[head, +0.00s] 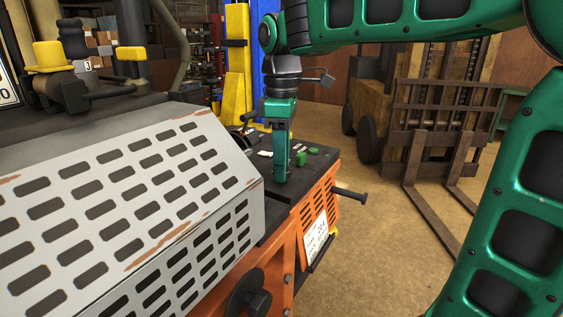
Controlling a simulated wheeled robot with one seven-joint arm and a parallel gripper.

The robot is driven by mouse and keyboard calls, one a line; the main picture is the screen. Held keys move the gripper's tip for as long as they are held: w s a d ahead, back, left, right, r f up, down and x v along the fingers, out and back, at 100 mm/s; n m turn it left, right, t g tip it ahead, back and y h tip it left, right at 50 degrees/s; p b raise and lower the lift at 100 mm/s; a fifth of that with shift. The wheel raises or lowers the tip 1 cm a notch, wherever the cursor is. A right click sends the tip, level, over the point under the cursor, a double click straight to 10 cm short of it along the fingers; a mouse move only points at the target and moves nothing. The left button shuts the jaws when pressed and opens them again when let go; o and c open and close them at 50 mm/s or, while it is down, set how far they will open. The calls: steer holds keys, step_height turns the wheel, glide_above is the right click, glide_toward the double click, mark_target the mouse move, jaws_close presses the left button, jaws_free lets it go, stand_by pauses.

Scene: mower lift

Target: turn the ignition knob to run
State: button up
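The mower's dark control panel (318,165) sits on top of its orange body, right of the grey slotted cover. My gripper (280,178) points straight down at the left part of this panel, its tip at or just above the surface. I see it side-on, so the gap between its fingers does not show. I cannot make out the ignition knob; it may be hidden behind or under my gripper. A green block-shaped control (300,158) and a flatter green one (314,150) stand just right of my gripper.
The grey slotted cover (150,190) rises close on the left. A dark rod (350,195) sticks out right of the orange body. A blue and yellow post (240,75) stands behind. A forklift (440,120) is at back right, with open floor before it.

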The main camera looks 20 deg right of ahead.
steer(key=shift+w+d, duration=0.1)
steer(key=shift+d, duration=0.05)
steer(key=shift+c, duration=0.7)
steer(key=shift+r+m, duration=0.1)
steer(key=shift+m, duration=0.2)
steer(key=shift+o, duration=0.2)
steer(key=m, duration=0.5)
steer(key=shift+w, duration=0.1)
steer(key=m, duration=0.6)
steer(key=shift+m, duration=0.4)
steer(key=shift+c, duration=0.2)
steer(key=o, duration=1.1)
steer(key=shift+c, duration=0.2)
